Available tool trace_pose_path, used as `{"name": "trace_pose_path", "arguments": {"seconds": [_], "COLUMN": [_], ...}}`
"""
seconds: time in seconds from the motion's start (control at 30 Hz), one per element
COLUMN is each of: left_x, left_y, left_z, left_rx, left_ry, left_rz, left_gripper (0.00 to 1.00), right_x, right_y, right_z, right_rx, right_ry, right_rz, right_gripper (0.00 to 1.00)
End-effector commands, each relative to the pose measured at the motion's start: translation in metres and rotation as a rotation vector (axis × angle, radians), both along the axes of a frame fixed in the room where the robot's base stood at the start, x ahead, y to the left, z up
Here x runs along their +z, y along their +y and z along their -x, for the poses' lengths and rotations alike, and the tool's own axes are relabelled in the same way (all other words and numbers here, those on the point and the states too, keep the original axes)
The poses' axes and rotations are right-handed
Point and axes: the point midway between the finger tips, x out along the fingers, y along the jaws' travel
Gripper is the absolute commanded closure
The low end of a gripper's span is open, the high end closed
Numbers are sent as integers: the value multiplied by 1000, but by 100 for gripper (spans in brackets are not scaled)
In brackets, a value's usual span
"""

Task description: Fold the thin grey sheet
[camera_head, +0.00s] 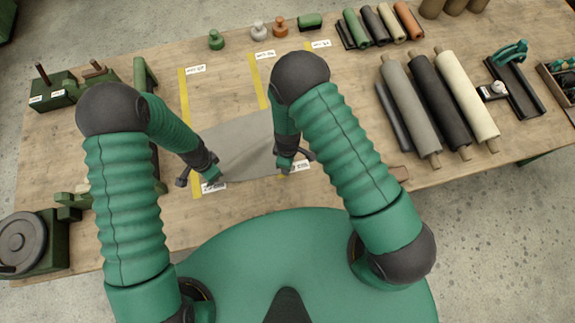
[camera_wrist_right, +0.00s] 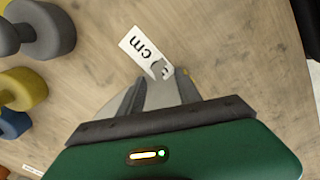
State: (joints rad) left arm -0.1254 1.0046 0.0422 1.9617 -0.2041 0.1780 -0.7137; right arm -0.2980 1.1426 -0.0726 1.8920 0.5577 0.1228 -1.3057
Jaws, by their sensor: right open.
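The thin grey sheet (camera_head: 240,147) lies on the wooden table between my two arms in the head view. Its right part is partly hidden by my right arm, and its surface looks slightly uneven near that arm. My left gripper (camera_head: 201,183) is at the sheet's near left corner; its jaws are too small to read. My right gripper (camera_head: 291,164) is low over the sheet's near right side.
Yellow strips (camera_head: 184,98) with white labels mark the table (camera_head: 90,225). Rolls (camera_head: 411,106) lie to the right, with smaller rolls (camera_head: 375,25) at the back. Small knobbed weights (camera_head: 259,31) stand at the back. A round dark device (camera_head: 24,243) is at the left edge.

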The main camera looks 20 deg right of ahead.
Motion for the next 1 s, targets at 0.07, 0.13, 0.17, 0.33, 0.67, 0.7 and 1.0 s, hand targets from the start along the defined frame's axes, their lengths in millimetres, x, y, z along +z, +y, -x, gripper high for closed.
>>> {"name": "trace_pose_path", "arguments": {"seconds": [0.07,0.13,0.17,0.33,0.67,0.7,1.0], "left_x": [-1,-1,-1,-1,-2,-2,-2], "left_y": [0,0,0,0,0,0,0], "left_z": [0,0,0,0,0,-1,0], "left_rx": [0,0,0,0,0,0,0], "left_ry": [0,0,0,1,1,1,1], "left_rz": [0,0,0,0,0,0,0], "left_gripper": [100,100,100,100,100,100,100], "right_x": [-2,-2,-2,-3,-4,-4,-4], "right_y": [1,1,1,1,0,0,0], "right_z": [2,2,2,2,3,3,4], "right_rx": [1,1,1,1,1,1,0], "right_ry": [4,4,4,6,9,9,10], "right_rz": [0,0,0,0,1,1,2], "right_gripper": [61,66,68,79,100,100,100]}}
